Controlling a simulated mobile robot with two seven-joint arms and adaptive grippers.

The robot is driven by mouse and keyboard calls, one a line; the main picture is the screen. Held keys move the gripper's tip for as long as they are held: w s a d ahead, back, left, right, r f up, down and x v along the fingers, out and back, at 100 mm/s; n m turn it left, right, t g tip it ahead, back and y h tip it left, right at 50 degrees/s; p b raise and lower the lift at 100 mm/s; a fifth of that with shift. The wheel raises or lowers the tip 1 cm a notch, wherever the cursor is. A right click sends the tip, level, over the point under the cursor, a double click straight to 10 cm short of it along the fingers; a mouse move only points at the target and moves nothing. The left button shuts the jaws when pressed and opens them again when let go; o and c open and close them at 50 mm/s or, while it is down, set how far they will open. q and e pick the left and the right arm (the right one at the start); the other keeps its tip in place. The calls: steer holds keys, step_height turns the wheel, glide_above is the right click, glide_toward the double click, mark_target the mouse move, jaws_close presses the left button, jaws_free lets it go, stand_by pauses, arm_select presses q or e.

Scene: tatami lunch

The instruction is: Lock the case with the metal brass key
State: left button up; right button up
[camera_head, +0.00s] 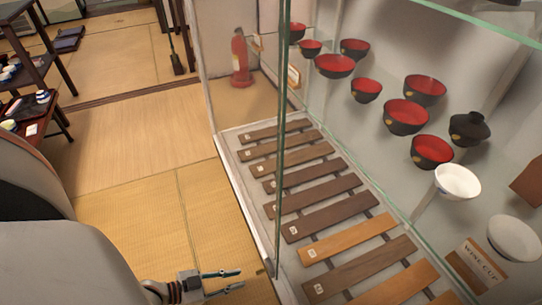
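The glass display case (228,165) fills the right half of the view, with a pale base and clear glass panes with greenish edges. My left gripper (241,278) is at the bottom centre, just left of the case's near lower edge. I cannot make out the brass key. My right gripper is out of view.
Several wooden slats (325,220) with small tags lie inside the case. Red-and-black bowls (432,151) and white bowls (457,182) sit behind glass. A red extinguisher (241,60) stands beyond. A dark shelf (38,60) is at left. The tatami floor (140,150) between is clear.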

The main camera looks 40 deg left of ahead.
mark_target(262, 271)
arm_select(q)
steer(key=b+x, duration=0.2)
steer(key=x, duration=0.6)
steer(key=shift+a+f, duration=0.15)
steer(key=shift+a, duration=0.2)
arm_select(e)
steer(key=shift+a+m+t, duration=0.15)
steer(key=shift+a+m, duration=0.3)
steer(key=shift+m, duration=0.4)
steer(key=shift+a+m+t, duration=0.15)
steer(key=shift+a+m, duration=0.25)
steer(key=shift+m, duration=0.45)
arm_select(q)
steer(key=shift+w, duration=0.1)
jaws_close()
